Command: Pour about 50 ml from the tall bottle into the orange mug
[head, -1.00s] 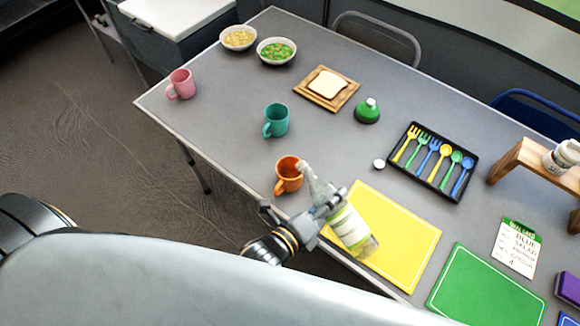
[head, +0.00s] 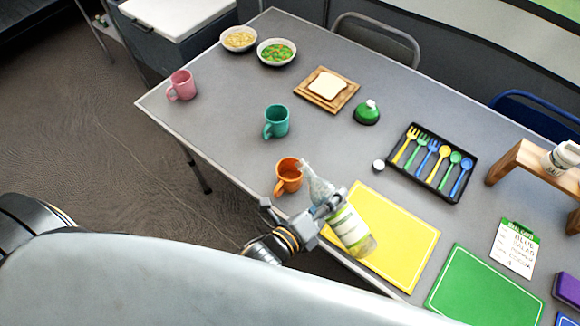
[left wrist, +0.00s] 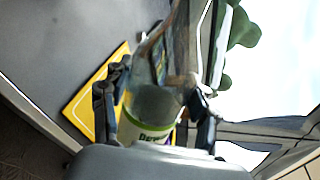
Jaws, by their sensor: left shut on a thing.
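The tall bottle (head: 350,228) is clear with a white and green label. It is tilted, with its neck up and to the left, close to the rim of the orange mug (head: 288,178). My left gripper (head: 328,203) is shut on the bottle's upper body; the left wrist view shows the bottle (left wrist: 150,115) between its two fingers. The orange mug stands upright near the table's front edge. I cannot tell whether liquid flows or how much is in the mug. My right gripper is not in view.
A teal mug (head: 276,121) stands behind the orange one, and a pink mug (head: 182,85) at the left end. A yellow mat (head: 398,226) lies under and right of the bottle. A small white cap (head: 378,165) and a cutlery tray (head: 413,182) lie farther right.

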